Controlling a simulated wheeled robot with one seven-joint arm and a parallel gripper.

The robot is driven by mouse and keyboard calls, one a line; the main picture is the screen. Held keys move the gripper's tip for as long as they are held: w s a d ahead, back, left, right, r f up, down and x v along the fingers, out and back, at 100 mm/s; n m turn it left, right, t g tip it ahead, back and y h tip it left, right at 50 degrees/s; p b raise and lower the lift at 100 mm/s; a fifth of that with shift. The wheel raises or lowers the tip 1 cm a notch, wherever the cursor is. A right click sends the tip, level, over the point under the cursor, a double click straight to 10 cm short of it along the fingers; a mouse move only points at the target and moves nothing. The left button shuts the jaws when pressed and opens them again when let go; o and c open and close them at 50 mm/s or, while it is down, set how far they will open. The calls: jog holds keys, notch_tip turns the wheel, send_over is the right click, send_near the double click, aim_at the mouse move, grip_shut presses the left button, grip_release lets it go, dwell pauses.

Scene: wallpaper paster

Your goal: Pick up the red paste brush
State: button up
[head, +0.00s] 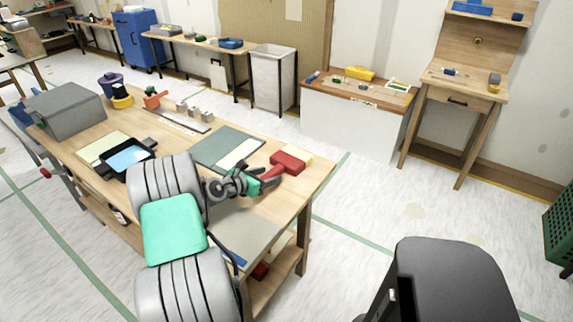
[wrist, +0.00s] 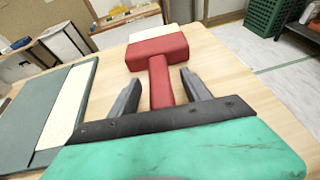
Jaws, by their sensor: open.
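The red paste brush (head: 288,162) lies on the wooden table near its right end, with a pale strip along the far side of its red head. In the wrist view the brush (wrist: 157,52) has its wide head away from me and its red handle pointing toward my gripper. My gripper (head: 264,178) is just above the table at the handle end. In the wrist view my gripper (wrist: 158,82) is open, with one dark finger on each side of the handle and a gap on both sides. The handle's near end is hidden behind the gripper body.
A dark green board (head: 222,145) with a pale strip lies left of the brush. A black tray (head: 126,158) with blue inside, a grey box (head: 66,109) and an orange tool (head: 153,98) are farther left. The table's right edge is close to the brush.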

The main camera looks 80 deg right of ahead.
jog(key=shift+s+d+f, duration=0.2)
jog(key=shift+d+f, duration=0.1)
jog(key=shift+d, duration=0.25)
jog(key=shift+c, duration=0.3)
jog(key=shift+r, duration=0.1)
grip_shut()
